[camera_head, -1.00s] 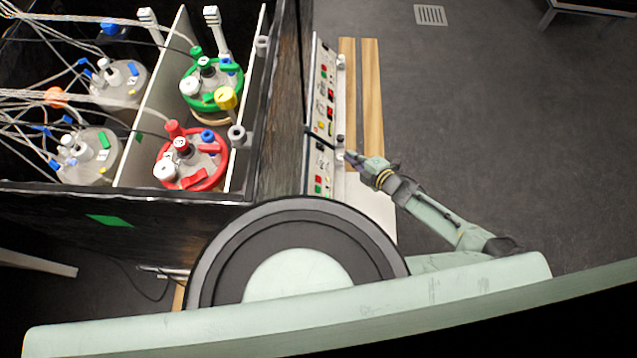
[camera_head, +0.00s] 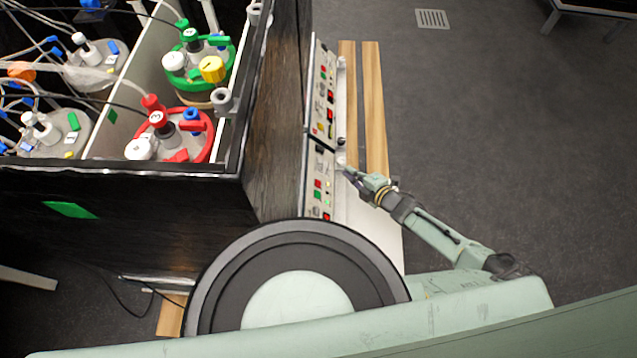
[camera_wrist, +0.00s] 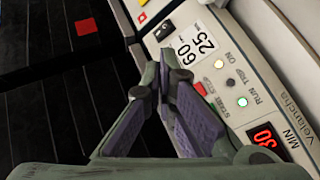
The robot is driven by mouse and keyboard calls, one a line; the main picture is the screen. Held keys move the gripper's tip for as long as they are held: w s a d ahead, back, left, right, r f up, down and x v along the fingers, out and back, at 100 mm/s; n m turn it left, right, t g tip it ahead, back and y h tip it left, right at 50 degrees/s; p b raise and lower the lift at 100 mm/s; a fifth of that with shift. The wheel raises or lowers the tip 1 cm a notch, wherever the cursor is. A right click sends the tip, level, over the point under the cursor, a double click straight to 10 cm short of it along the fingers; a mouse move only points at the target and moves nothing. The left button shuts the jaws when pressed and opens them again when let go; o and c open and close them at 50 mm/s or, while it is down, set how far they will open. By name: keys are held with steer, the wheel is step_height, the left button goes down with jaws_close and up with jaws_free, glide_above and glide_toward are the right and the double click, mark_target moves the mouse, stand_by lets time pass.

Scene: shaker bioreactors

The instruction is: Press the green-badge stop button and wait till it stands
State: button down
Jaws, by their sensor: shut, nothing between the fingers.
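The control panel (camera_head: 318,190) with buttons is on the right side of the dark shaker. A green diamond badge (camera_head: 70,210) is on the shaker's near black wall. In the wrist view, a red button (camera_wrist: 200,88) shows partly behind my finger, and a green light (camera_wrist: 242,101) glows near the word RUN. A red display (camera_wrist: 265,138) is lit beside MIN. My gripper (camera_head: 344,168) is shut and empty, its tips close to the panel's right edge. The tips also show in the wrist view (camera_wrist: 163,62), over the panel's edge. Contact with a button cannot be told.
A second panel (camera_head: 324,90) lies farther back. Vessels with red (camera_head: 200,148) and green (camera_head: 222,75) rims stand in the shaker box, with tubes and cables. Wooden slats (camera_head: 375,110) lie right of the panels.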

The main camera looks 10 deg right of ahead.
steer(key=shift+w+a+f+b, duration=0.2)
steer(key=shift+a+f+b, duration=0.3)
steer(key=shift+a+f, duration=0.5)
steer(key=shift+w+a+f+b, duration=0.25)
steer(key=shift+a+f+b, duration=0.25)
steer(key=shift+a+f, duration=0.55)
steer(key=shift+w+a+f+b, duration=0.2)
steer(key=shift+a+f+b, duration=0.3)
steer(key=shift+a+f, duration=0.5)
steer(key=shift+a, duration=0.2)
steer(key=shift+a+f, duration=0.1)
steer(key=shift+a, duration=0.15)
steer(key=shift+w+a+f+b, duration=0.1)
steer(key=shift+a+f+b, duration=0.2)
steer(key=shift+b, duration=0.15)
steer(key=shift+d+r+p, duration=0.3)
steer(key=shift+d+r, duration=0.25)
steer(key=shift+d, duration=0.05)
steer(key=shift+s+d+r+p, duration=0.25)
steer(key=shift+d+r+p, duration=0.2)
steer(key=shift+d+r, duration=0.45)
steer(key=shift+s+d+r+p, duration=0.25)
steer(key=shift+d+r+p, duration=0.2)
steer(key=shift+d+r, duration=0.4)
